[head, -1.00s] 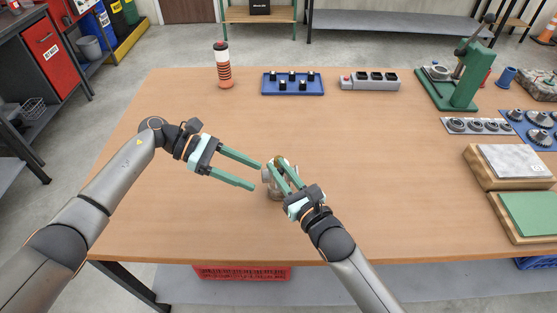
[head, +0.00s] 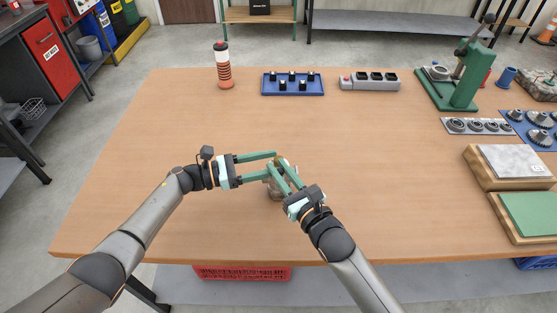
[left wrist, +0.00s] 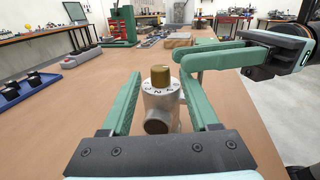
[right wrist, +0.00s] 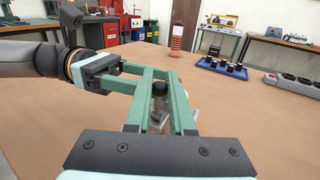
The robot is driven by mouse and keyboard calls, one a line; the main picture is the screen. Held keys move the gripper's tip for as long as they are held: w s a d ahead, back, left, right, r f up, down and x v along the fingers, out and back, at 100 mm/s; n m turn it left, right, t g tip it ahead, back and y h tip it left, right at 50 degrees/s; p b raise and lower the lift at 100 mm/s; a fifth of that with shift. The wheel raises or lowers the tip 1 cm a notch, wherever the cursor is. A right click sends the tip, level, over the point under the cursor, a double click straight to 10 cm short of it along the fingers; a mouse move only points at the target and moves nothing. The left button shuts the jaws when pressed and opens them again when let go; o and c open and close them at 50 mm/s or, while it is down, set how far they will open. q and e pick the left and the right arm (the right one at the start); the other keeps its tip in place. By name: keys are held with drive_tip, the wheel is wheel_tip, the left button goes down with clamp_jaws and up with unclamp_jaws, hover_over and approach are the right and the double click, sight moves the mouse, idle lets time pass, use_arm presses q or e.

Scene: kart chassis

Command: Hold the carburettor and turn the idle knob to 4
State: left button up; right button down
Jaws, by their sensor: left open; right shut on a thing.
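The carburettor (left wrist: 160,108), a grey metal body, stands upright on the table. A brass idle knob (left wrist: 160,76) sits on its top above a numbered ring; I cannot read the setting surely. In the right wrist view the knob (right wrist: 160,88) shows dark between the fingers.
A blue tray (head: 265,91) with dark knobs, a grey socket box (head: 370,86) and a striped red-and-white bottle (head: 223,70) stand at the back. A green press (head: 465,80) and other parts fill the right side. The table around the carburettor is clear.

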use_arm(q)
drive_tip(key=shift+x, duration=1.35)
drive_tip(key=shift+c, duration=0.3)
clamp_jaws()
